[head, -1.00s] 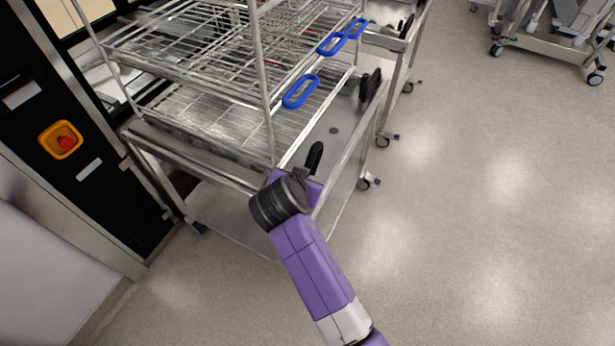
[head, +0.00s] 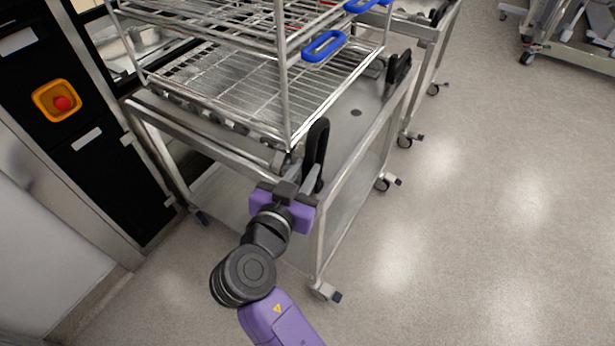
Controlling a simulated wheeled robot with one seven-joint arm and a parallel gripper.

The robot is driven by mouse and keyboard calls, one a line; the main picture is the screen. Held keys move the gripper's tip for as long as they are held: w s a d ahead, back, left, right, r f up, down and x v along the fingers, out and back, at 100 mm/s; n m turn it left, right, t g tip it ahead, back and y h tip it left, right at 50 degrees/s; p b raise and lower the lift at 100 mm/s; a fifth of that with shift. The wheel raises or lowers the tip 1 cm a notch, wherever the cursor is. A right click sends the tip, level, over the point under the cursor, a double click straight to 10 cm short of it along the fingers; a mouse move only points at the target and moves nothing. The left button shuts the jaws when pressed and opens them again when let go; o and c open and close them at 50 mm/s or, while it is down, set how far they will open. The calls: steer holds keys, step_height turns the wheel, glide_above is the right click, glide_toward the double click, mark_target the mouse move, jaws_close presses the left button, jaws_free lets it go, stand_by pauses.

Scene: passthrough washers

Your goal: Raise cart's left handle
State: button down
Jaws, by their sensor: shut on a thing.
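The steel cart (head: 361,150) stands in front of the washer, with its near end toward me. Its left handle (head: 318,148) is a black loop at the near left corner, standing up above the frame. My gripper (head: 300,184) is at the lower part of this handle and shut on it. The exact contact is partly hidden by the gripper's purple body. The cart's right handle (head: 398,67), also black, is at the far right corner, apart from my gripper.
A wire rack (head: 257,92) with blue grips (head: 324,46) stands on the cart, close behind the left handle. A black washer panel with an orange-and-red button (head: 57,101) is at left. Another cart (head: 428,32) stands behind. The floor (head: 490,200) at right is clear.

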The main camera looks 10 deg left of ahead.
steer(key=shift+s+a+f+t+b, duration=0.1)
steer(key=shift+s+f+t+b, duration=0.15)
steer(key=shift+b, duration=0.25)
steer(key=shift+r, duration=0.1)
steer(key=c, duration=1.3)
jaws_free()
steer(key=shift+v, duration=3.9)
